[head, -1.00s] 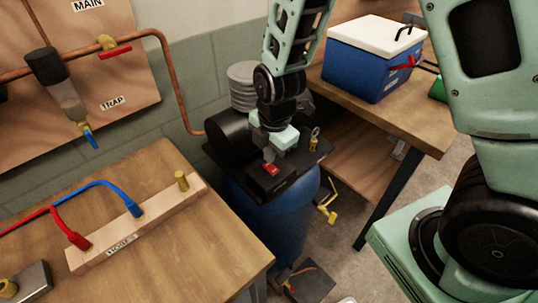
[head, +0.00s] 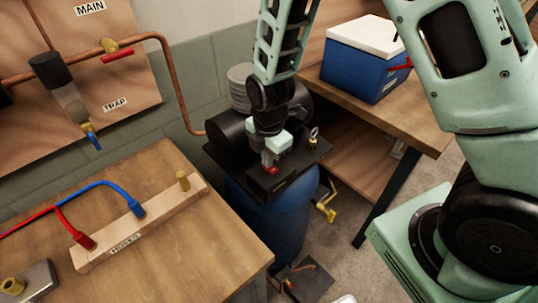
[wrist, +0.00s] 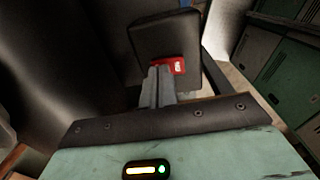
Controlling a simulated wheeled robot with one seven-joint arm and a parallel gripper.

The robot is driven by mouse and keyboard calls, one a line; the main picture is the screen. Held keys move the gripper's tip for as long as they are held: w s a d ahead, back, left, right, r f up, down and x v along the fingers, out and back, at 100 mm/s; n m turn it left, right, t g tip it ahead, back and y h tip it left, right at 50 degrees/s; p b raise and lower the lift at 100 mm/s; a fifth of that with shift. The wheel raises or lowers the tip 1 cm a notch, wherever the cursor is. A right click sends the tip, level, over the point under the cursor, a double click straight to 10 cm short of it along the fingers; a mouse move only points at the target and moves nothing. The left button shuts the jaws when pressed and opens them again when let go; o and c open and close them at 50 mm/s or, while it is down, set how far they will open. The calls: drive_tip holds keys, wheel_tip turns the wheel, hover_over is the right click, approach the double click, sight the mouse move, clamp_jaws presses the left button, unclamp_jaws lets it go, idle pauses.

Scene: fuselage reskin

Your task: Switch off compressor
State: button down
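The compressor is a blue tank (head: 290,215) with a black top plate, a black motor housing (head: 232,134) and a grey ribbed cylinder head. A small black box (head: 284,181) on the front of the plate carries a red switch, which shows in the wrist view (wrist: 178,66). My gripper (head: 269,169) reaches down to the switch from above. In the wrist view my gripper's fingers (wrist: 157,80) are together, with their tips at the left part of the red switch. The fingers partly hide the switch, and I cannot tell its position or whether they press on it.
A wooden bench (head: 175,235) with a hose manifold (head: 160,220) stands at the left. A second table (head: 400,120) holds a blue cooler (head: 362,62) at the right. A copper pipe (head: 173,75) runs down the wall. A yellow valve handle (head: 328,210) sticks out beside the tank.

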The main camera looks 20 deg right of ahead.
sight(272, 169)
drive_tip(key=shift+s+f, duration=0.35)
drive_tip(key=shift+f, duration=0.05)
drive_tip(key=shift+s+d+r, duration=0.1)
drive_tip(key=shift+s+d, duration=0.15)
drive_tip(key=shift+s, duration=0.5)
drive_tip(key=r+p, duration=0.4)
drive_tip(key=shift+w+r, duration=0.2)
wheel_tip(272, 169, up, 10)
drive_tip(key=b, duration=0.2)
drive_tip(key=shift+s, duration=0.15)
drive_tip(key=shift+d+r+p, duration=0.1)
drive_tip(key=shift+d+p, duration=0.05)
drive_tip(key=shift+p, duration=0.15)
